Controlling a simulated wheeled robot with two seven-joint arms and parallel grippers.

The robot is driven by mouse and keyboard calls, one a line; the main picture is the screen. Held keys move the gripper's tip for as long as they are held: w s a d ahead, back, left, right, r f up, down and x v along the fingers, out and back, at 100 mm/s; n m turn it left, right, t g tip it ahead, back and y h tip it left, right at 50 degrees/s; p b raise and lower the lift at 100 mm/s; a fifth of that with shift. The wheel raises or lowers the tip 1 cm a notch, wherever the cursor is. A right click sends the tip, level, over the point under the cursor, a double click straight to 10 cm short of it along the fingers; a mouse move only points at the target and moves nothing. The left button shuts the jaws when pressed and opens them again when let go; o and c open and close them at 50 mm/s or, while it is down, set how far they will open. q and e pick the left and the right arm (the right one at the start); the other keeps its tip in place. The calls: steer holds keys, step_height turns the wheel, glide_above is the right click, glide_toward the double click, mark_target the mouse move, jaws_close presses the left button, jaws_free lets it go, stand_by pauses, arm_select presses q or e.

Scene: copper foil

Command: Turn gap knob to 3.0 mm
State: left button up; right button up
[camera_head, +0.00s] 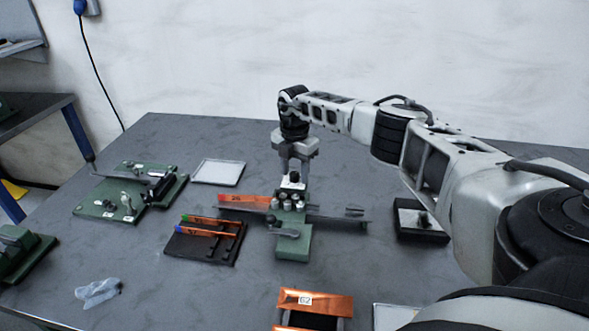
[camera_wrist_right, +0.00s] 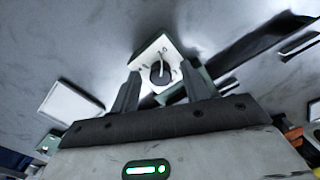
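The gap knob (camera_wrist_right: 161,72) is a dark round knob with a white pointer line on a white dial plate (camera_wrist_right: 148,53). In the right wrist view the pointer points up and slightly right; the small dial marks are too blurred to read surely. The knob sits on the green roller fixture (camera_head: 293,243), where the dial shows as a white block (camera_head: 291,183) in the head view. My right gripper (camera_head: 295,166) points down right over it. Its two fingers (camera_wrist_right: 160,85) are apart, one on each side of the knob in view; contact cannot be told. My left gripper is not in view.
A copper strip (camera_head: 243,200) lies at the fixture's left side. A black rack (camera_head: 202,258) with coloured strips, a green fixture (camera_head: 128,207), a white tray (camera_head: 218,172), a crumpled grey cloth (camera_head: 98,291), a copper-covered block (camera_head: 314,302) and a black box (camera_head: 418,232) stand around it.

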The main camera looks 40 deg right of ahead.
mark_target(295, 174)
step_height(295, 174, up, 16)
steer(key=b, duration=0.2)
stand_by(0.8)
